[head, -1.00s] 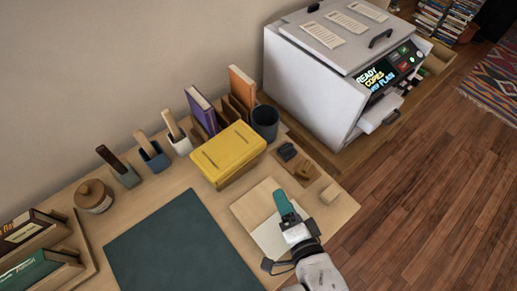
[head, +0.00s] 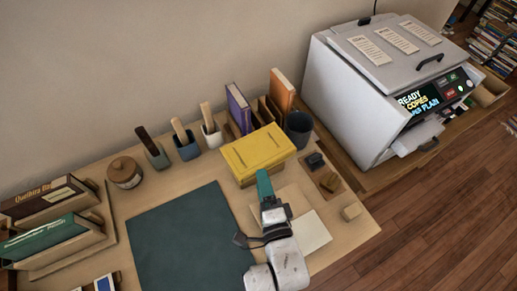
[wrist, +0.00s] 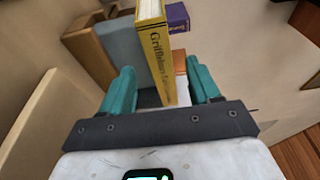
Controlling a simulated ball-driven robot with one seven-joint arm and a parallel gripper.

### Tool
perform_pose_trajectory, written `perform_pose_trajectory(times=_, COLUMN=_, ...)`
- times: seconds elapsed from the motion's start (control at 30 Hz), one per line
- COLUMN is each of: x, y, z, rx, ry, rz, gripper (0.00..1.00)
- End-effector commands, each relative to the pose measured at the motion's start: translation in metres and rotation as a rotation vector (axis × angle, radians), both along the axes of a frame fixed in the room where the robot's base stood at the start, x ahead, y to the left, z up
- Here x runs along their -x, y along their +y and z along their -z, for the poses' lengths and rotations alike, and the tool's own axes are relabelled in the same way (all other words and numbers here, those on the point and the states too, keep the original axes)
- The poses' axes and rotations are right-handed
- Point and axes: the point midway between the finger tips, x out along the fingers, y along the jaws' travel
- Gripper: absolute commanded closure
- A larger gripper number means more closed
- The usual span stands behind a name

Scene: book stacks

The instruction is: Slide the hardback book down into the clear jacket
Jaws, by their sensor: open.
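A thick yellow hardback book (head: 257,148) lies near the back of the desk, on top of a lower tan block. Its lettered yellow spine (wrist: 160,60) shows in the wrist view between my two teal fingers, with a gap on each side. My gripper (head: 263,178) is open and empty, with its fingertips by the book's near edge in the head view. I cannot tell whether they touch the book. A pale sheet (head: 308,236) lies on a tan board beside my gripper. I cannot make out a clear jacket in either view.
A dark teal mat (head: 175,240) covers the desk's middle. Purple (head: 239,108) and orange (head: 281,90) books stand in a rack behind, beside a dark cup (head: 299,128). A grey copier (head: 375,100) stands right. Racked books (head: 50,240) fill the left.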

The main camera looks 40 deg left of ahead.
Motion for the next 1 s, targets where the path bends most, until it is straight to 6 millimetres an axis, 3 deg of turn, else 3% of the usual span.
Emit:
perform_pose_trajectory(times=0.3, x=-0.017, y=0.035, z=0.000, rx=-0.001, ry=-0.002, rz=-0.001, gripper=0.38)
perform_pose_trajectory(times=0.6, x=-0.020, y=0.038, z=0.000, rx=0.000, ry=0.000, rz=0.000, gripper=0.38)
perform_pose_trajectory(times=1.0, x=-0.020, y=0.038, z=0.000, rx=0.000, ry=0.000, rz=0.000, gripper=0.76)
